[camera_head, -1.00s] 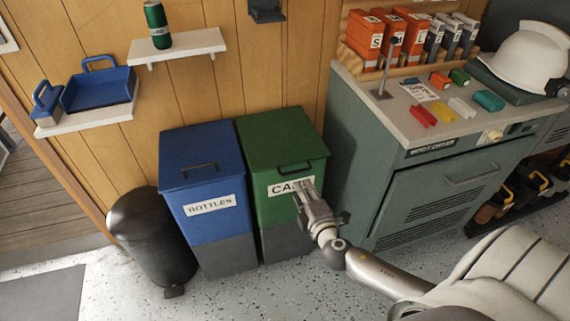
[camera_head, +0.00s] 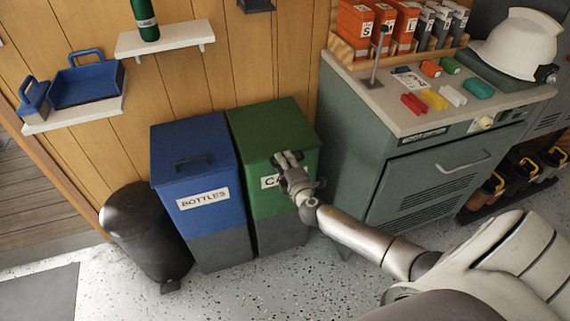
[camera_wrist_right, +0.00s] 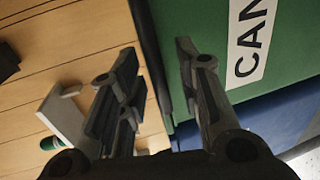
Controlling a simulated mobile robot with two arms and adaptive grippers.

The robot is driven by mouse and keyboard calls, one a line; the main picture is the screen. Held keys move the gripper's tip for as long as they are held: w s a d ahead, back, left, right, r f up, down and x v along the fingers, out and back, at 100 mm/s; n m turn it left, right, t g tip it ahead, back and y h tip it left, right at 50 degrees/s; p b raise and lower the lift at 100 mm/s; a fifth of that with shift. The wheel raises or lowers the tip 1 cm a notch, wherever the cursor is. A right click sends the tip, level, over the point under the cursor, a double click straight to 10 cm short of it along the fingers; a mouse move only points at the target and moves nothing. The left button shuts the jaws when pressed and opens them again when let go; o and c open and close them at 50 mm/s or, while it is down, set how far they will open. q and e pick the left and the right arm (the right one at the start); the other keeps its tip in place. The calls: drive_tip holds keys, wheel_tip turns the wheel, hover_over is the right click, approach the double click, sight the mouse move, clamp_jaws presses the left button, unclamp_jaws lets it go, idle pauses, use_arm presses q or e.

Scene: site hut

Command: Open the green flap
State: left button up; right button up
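The green flap (camera_head: 268,122) is the lid on top of the green bin marked CANS (camera_head: 255,203); it looks closed and flat. My right gripper (camera_head: 288,157) is at the flap's front edge, over the place of the handle, which it hides, and partly covers the label. In the right wrist view its two fingers (camera_wrist_right: 155,58) are apart, with a green edge beyond them and the label (camera_wrist_right: 247,42) to the right. I cannot see the handle between the fingers or tell whether they touch the bin. My left gripper is not in view.
A blue bin marked BOTTLES (camera_head: 195,160) stands close on the left, with a black pedal bin (camera_head: 148,235) beside it. A grey-green boot dryer cabinet (camera_head: 420,180) stands on the right. A wall shelf (camera_head: 165,38) with a green can (camera_head: 146,20) is above.

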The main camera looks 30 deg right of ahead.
clamp_jaws()
idle(0.3)
